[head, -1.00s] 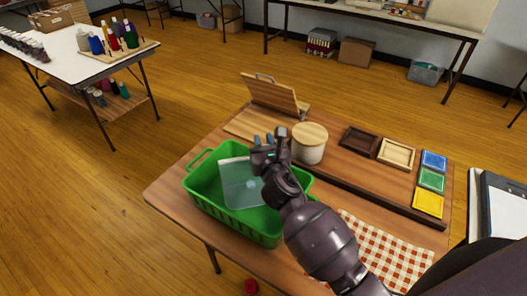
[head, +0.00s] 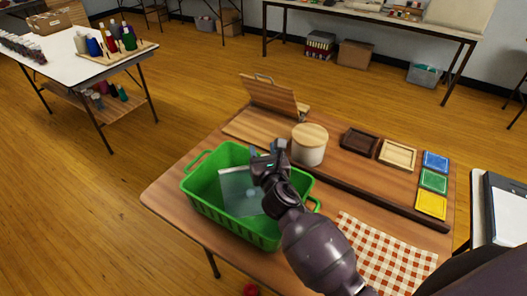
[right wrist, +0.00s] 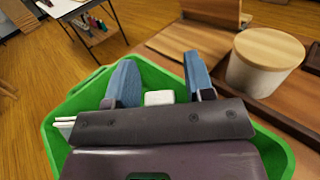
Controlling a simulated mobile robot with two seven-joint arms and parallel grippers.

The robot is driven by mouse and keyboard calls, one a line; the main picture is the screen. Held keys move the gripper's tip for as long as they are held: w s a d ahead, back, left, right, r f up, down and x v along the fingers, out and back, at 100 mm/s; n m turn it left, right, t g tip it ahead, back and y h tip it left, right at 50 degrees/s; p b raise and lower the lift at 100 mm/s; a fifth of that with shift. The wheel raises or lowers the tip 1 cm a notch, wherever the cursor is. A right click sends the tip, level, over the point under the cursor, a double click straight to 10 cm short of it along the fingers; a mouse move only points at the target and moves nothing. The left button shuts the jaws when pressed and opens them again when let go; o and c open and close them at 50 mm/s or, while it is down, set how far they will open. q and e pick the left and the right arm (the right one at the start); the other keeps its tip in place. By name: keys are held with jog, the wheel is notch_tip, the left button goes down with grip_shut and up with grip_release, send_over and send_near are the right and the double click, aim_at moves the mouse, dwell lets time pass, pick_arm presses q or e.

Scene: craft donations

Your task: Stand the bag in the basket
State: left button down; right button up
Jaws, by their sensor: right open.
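The translucent, pale bag (head: 237,192) stands inside the green basket (head: 213,212), close to upright, with its lower part below the rim. My right gripper (head: 268,150) is over the basket, at the upper right of the bag, with its fingers apart. In the right wrist view the two blue fingertips (right wrist: 162,80) are spread, with a small white piece between them that I cannot identify. The green basket (right wrist: 274,150) surrounds the gripper there. The bag is mostly hidden by the gripper body in that view. My left gripper is not in view.
A white canister with a wooden lid (head: 310,144) stands just right of the basket. A wooden stand (head: 272,97) is behind it. Small trays (head: 397,154) and coloured tiles (head: 433,182) lie on the right. A checked cloth (head: 384,252) lies in front.

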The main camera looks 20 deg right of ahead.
jog(key=shift+r, duration=0.1)
jog(key=shift+r, duration=0.15)
jog(key=s+a, duration=0.1)
jog(key=s, duration=1.1)
jog(key=shift+a, duration=0.2)
